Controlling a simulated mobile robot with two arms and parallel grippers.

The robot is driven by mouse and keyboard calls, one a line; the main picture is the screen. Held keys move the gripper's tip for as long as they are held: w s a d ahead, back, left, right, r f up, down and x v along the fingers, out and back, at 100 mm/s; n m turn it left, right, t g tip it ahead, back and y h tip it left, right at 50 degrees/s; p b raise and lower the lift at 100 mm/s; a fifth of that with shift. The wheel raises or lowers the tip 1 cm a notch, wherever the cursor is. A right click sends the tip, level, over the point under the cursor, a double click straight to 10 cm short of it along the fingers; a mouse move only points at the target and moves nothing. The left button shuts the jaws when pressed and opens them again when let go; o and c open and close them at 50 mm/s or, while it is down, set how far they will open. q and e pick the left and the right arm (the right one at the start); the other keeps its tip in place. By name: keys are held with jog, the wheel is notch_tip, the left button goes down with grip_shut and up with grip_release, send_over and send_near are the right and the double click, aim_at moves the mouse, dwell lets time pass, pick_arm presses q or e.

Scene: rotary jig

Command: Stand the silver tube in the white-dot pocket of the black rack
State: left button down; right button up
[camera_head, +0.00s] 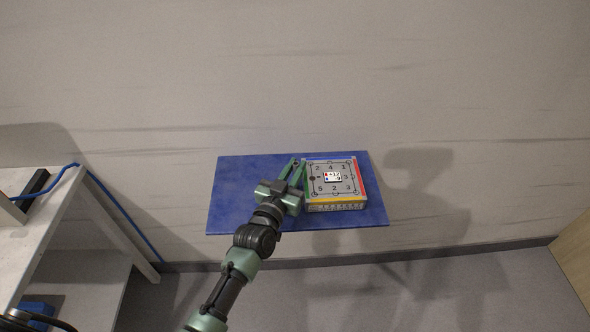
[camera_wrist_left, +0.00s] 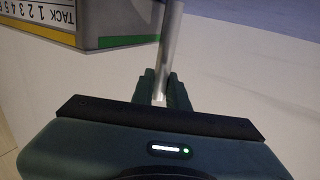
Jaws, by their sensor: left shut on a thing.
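My left gripper (camera_head: 298,166) is at the left edge of the numbered box on the blue shelf. In the left wrist view the silver tube (camera_wrist_left: 171,40) stands up between the two fingers of this gripper (camera_wrist_left: 163,88), which is shut on it. In the head view the tube cannot be made out clearly. A black block (camera_head: 35,187) lies on the pale bench at the far left; I cannot tell whether it is the black rack. No white-dot pocket can be made out. My right gripper is not in view.
The numbered box (camera_head: 347,196) has coloured edges and a small white card on its top. It also shows in the left wrist view (camera_wrist_left: 115,22). The blue shelf (camera_head: 232,190) is clear to the left. A blue cable (camera_head: 122,212) runs beside the pale bench (camera_head: 60,205).

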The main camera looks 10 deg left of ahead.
pick_arm(q)
jog(key=shift+s+d, duration=0.1)
jog(key=shift+s, duration=0.15)
jog(key=c, duration=1.4)
grip_release()
jog(key=shift+w+f, duration=0.1)
